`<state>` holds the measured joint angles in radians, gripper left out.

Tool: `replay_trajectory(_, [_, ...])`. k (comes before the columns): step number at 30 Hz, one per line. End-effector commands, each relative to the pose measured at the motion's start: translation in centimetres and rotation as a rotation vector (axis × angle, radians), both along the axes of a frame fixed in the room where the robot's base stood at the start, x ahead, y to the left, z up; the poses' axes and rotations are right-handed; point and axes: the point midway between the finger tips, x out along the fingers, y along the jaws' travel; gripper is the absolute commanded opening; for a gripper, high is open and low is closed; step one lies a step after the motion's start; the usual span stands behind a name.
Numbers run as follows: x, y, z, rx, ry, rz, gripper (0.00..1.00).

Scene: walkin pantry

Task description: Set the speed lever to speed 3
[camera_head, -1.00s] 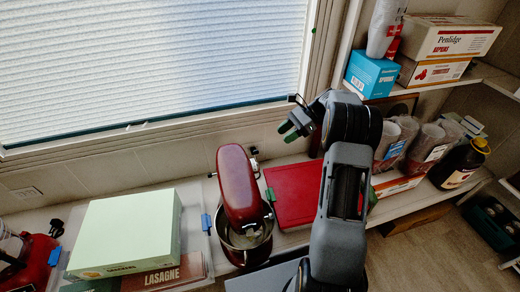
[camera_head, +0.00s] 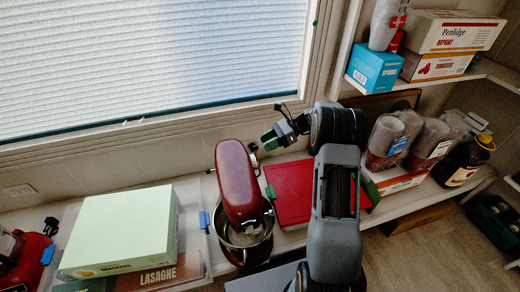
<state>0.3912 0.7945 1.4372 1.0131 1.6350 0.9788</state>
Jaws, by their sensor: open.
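A red stand mixer (camera_head: 239,185) stands on the counter in the middle of the view, its head over a metal bowl (camera_head: 246,231). Small dark knobs stick out at the back of its head on both sides; the one on the right (camera_head: 254,147) may be the speed lever, but its setting is too small to read. My gripper (camera_head: 268,141) is just to the right of that knob, above the back of the counter. It is open and holds nothing. I cannot tell whether it touches the knob.
A red board (camera_head: 291,190) lies right of the mixer, partly under my arm. A pale green box (camera_head: 125,230) sits on the left. Clear containers (camera_head: 385,138) and a dark bottle (camera_head: 461,160) stand on the right. The window wall is close behind.

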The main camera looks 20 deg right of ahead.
Motion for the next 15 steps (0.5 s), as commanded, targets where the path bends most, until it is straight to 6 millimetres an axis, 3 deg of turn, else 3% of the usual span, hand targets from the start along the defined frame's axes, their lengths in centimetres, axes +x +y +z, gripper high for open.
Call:
replay_trajectory(6, [-0.1, 2.2, -1.0, -0.001, -0.001, 0.001, 0.44])
replay_trajectory(15, [-0.1, 3.0, -1.2, 0.000, 0.000, 0.000, 0.44])
